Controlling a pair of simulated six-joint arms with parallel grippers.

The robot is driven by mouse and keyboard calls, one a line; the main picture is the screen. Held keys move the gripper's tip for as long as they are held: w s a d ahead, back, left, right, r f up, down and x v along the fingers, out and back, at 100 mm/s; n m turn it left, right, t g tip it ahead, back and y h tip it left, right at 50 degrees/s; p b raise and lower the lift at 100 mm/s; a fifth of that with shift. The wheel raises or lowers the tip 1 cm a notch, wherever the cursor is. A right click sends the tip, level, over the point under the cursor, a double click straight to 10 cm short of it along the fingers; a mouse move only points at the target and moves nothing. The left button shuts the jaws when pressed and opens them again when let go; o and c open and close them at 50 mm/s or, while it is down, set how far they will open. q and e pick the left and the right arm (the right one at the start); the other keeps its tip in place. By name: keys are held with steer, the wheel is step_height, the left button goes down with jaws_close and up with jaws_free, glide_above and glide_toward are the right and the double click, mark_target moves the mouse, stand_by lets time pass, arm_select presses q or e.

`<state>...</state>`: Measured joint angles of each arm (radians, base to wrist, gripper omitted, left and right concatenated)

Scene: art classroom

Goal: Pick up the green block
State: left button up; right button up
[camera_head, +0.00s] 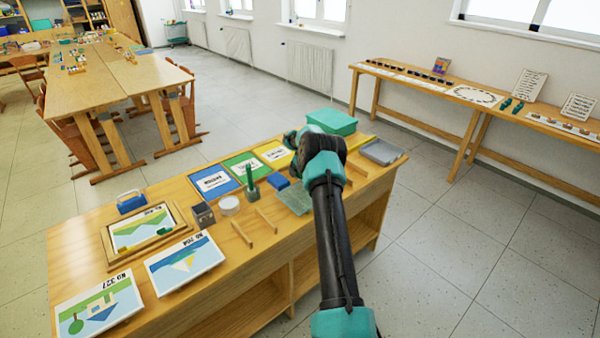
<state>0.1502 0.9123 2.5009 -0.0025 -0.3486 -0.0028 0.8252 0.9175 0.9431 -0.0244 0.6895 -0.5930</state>
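A small dark green piece (165,232), possibly the green block, lies at the lower right of the framed landscape picture (112,240) on the wooden bench (75,240). It is too small to make out its exact shape. One arm of mine, seemingly the right, reaches in from the bottom over the bench's right part. Its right gripper (291,138) points away at the far edge, well to the right of the green piece. Its fingers are mostly hidden by the wrist, so I cannot tell whether it is open or holding anything. My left gripper is not in view.
Blue, green and yellow sheets (214,182) lie along the back. A green upright object in a cup (252,192), a blue block (281,183), wooden strips (241,233) and a white round item (229,205) stand mid-bench. A teal box (331,121) and grey tray (382,152) are right.

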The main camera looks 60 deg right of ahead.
steer(key=c, duration=0.7)
steer(key=shift+r, duration=0.1)
step_height(320, 180, up, 10)
steer(key=shift+f, duration=0.1)
stand_by(0.5)
